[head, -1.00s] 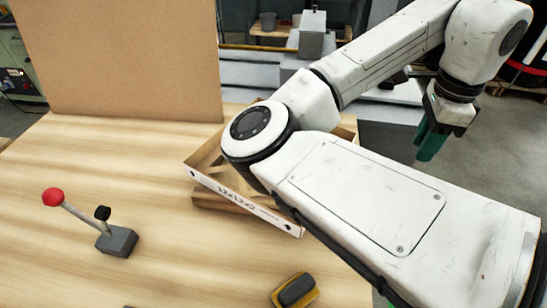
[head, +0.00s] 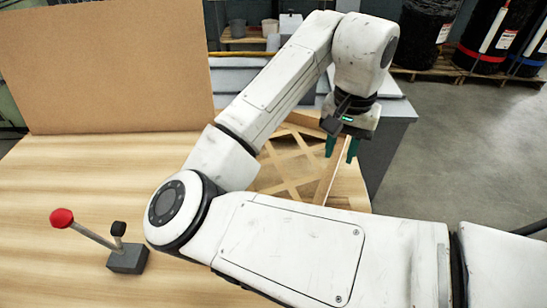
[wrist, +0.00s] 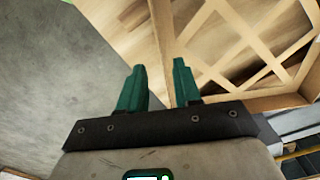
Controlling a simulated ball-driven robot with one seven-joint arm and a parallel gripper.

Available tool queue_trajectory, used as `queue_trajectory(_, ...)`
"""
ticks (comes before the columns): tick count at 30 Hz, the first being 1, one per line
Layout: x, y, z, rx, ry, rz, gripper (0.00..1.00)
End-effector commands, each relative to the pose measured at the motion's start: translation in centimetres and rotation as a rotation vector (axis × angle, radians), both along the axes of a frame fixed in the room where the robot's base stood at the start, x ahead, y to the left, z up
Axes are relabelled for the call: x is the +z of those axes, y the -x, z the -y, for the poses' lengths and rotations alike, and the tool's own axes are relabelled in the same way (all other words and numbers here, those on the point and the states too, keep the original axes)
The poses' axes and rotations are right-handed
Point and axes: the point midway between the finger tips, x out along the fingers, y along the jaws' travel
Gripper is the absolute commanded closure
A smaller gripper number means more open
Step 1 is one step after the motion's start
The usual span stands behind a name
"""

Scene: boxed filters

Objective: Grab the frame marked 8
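A wooden-coloured filter frame (head: 328,180) with a diagonal lattice lies at the table's right edge in the head view, partly hidden behind my arm. No number can be read on it. In the wrist view its edge strip (wrist: 163,25) runs up from between the fingers, with the lattice to the right. My gripper (head: 341,148) has two green fingers and hangs over the frame's right side. In the wrist view the gripper (wrist: 159,68) is open, with a clear gap between the fingers. I cannot tell whether the strip is between the fingertips or below them.
A lever with a red knob (head: 62,218) stands on the wooden table (head: 60,170) at the left. A tall brown board (head: 110,70) stands behind it. A grey cabinet (head: 385,150) is just right of the frame. Grey floor is clear further right.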

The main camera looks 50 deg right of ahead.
Motion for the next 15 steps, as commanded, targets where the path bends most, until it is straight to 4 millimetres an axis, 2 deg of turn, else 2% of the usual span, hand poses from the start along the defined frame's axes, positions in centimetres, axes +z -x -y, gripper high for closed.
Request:
queue_trajectory(8, -2.1, -0.1, 0.2, 0.0, 0.001, -0.002, 0.67)
queue_trajectory(15, -5.4, -0.4, 0.8, 0.001, 0.001, -0.003, 0.67)
